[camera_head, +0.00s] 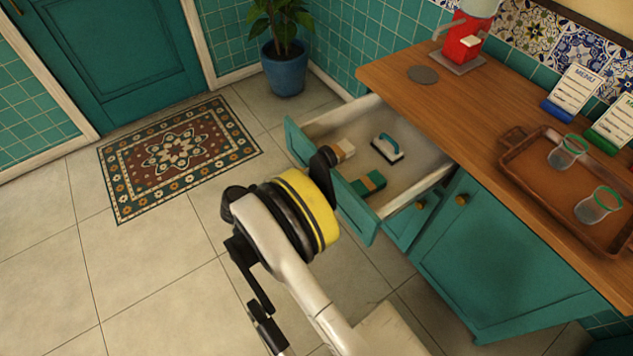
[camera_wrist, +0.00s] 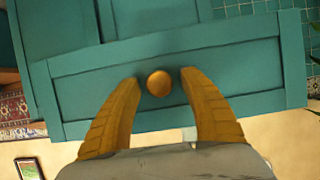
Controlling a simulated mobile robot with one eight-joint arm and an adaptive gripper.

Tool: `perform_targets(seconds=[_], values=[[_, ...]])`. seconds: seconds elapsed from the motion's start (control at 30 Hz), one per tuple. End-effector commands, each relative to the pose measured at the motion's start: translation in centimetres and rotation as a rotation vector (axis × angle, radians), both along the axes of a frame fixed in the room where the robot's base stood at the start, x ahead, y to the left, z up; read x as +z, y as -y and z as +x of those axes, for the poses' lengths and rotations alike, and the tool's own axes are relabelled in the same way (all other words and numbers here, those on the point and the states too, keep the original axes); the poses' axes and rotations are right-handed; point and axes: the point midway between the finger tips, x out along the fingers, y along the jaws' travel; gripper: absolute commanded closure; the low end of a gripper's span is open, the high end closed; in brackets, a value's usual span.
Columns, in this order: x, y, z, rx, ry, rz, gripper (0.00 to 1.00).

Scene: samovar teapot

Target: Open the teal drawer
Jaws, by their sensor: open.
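The teal drawer (camera_head: 356,216) is pulled well out from the cabinet under the wooden counter, and its pale inside shows in the head view. In the wrist view its teal front panel (camera_wrist: 235,75) fills the middle, with a round brass knob (camera_wrist: 159,84). My gripper (camera_wrist: 160,77) is open, with one yellow-brown finger on each side of the knob. Small gaps show between the knob and the fingers. In the head view my arm and wrist hide part of the drawer front, and the knob and fingertips cannot be seen there.
A teal-handled brush (camera_head: 388,148), a pale-and-brown item (camera_head: 343,150) and a green box (camera_head: 367,185) lie in the drawer. A tray (camera_head: 515,170) with two glasses stands on the counter (camera_head: 440,110). Tiled floor left of the drawer is clear, with a rug (camera_head: 180,155) and potted plant (camera_head: 286,70) beyond.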

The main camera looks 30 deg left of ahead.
Motion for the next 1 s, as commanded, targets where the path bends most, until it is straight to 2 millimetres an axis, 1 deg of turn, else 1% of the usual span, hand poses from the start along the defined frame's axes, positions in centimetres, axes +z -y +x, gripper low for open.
perform_targets(seconds=[0.07, 0.17, 0.4, 0.5, 0.6, 0.77, 1.0], values=[[0.2, -0.3, -0.5, 0.001, 0.0, 0.0, 0.49], [0.8, -0.8, -1.8, 0.003, 0.0, 0.0, 0.49], [2.9, -2.7, -6.5, 0.003, 0.0, 0.0, 0.49], [3.6, -3.4, -8.1, 0.003, 0.0, 0.0, 0.49], [4.2, -3.9, -9.3, 0.001, 0.0, 0.0, 0.49], [4.5, -4.2, -10.1, 0.0, 0.0, 0.0, 0.49], [4.6, -4.2, -10.2, 0.0, 0.0, 0.0, 0.49]])
